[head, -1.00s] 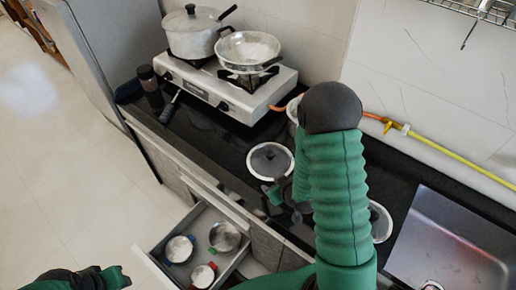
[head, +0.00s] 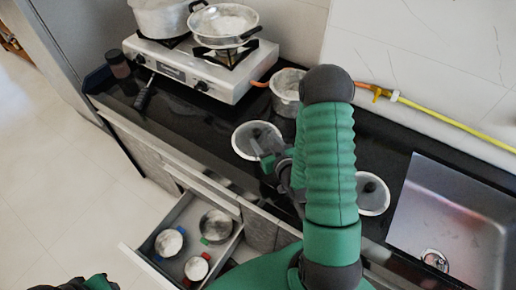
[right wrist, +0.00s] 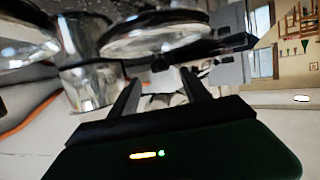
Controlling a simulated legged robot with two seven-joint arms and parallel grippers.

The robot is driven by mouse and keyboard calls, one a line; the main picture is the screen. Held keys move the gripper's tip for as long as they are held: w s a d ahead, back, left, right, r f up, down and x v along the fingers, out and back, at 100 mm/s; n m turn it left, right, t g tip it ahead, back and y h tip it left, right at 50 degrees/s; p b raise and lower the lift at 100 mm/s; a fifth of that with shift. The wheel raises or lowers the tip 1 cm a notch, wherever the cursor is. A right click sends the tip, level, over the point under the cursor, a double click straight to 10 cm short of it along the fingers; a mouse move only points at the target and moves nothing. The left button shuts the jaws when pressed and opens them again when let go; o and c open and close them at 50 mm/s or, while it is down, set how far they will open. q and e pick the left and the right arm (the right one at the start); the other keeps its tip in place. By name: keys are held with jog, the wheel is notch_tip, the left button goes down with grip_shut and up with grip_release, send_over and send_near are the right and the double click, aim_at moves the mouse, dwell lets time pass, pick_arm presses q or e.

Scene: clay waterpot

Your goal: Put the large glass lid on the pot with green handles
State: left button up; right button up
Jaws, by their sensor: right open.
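The pot with green handles (head: 216,226) sits in the open drawer, its top uncovered. A round glass lid (head: 243,139) with a dark centre lies on the black counter. My right gripper (head: 268,161) is open at this lid's front right edge, partly hidden by my arm; contact cannot be told. In the right wrist view, the open fingers (right wrist: 158,92) point towards glass and metal rims. A second glass lid (head: 374,203) lies right of my arm, partly hidden, so their sizes are hard to compare. My left gripper (head: 100,283) is cut off at the bottom left.
A blue-handled pot (head: 169,242) and a red-handled pot (head: 196,267) share the drawer (head: 146,265). A metal pot (head: 286,88) stands behind the lid. A stove (head: 190,70) with cookware is at the back left. A sink (head: 450,220) is at the right.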

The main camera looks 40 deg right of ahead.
aim_at(259, 134)
jog(key=shift+w+d+f+b, duration=0.4)
jog(key=shift+w+b, duration=0.2)
jog(key=shift+b, duration=0.25)
jog(key=shift+w, duration=0.2)
jog(key=x, duration=0.5)
jog(key=shift+a+r, duration=0.1)
jog(key=shift+a, duration=0.1)
pick_arm(q)
notch_tip(259, 134, down, 3)
jog(key=shift+d, duration=0.1)
pick_arm(e)
grip_shut()
